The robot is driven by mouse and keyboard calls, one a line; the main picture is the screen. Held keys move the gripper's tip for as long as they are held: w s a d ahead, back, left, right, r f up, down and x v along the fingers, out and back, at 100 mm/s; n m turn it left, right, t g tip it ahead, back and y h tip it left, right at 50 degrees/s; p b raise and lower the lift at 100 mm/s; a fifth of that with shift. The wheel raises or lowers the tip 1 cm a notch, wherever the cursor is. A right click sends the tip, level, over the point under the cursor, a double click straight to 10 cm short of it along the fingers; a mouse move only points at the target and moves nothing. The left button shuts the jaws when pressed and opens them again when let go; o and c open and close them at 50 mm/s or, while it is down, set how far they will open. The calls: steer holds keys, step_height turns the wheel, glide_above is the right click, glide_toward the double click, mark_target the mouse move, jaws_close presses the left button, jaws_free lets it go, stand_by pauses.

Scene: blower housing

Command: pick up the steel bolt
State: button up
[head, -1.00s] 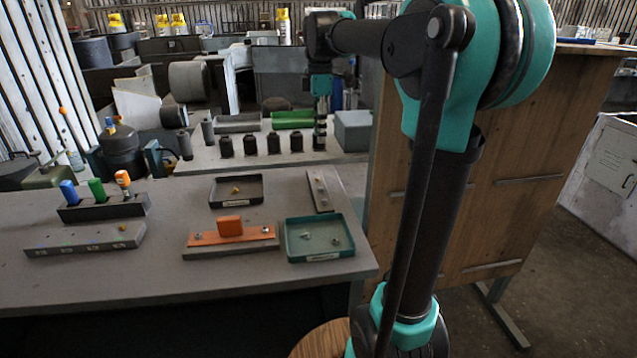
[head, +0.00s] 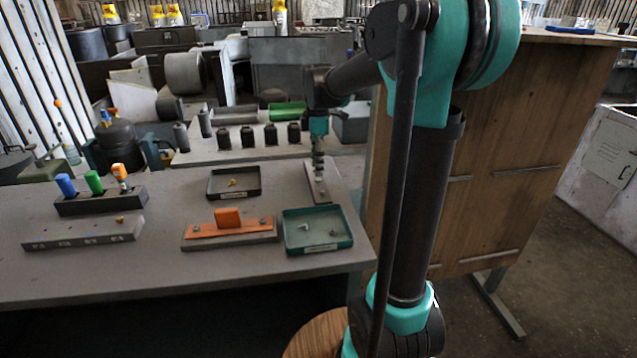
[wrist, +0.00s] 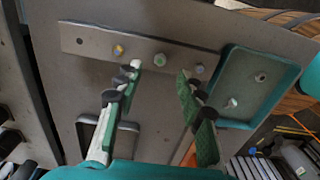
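I cannot tell which bolt the task names.
A teal tray (head: 349,240) holds two small metal parts; it also shows in the wrist view (wrist: 285,92). A dark tray (head: 209,192) holds a yellow piece. An orange block (head: 228,218) stands on a fixture. A rack (head: 70,206) holds coloured handles at the left. A wooden panel (head: 520,150) stands right.

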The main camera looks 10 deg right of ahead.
mark_target(318, 183)
steer(key=shift+f, duration=2)
steer(key=shift+c, duration=0.4)
jaws_close()
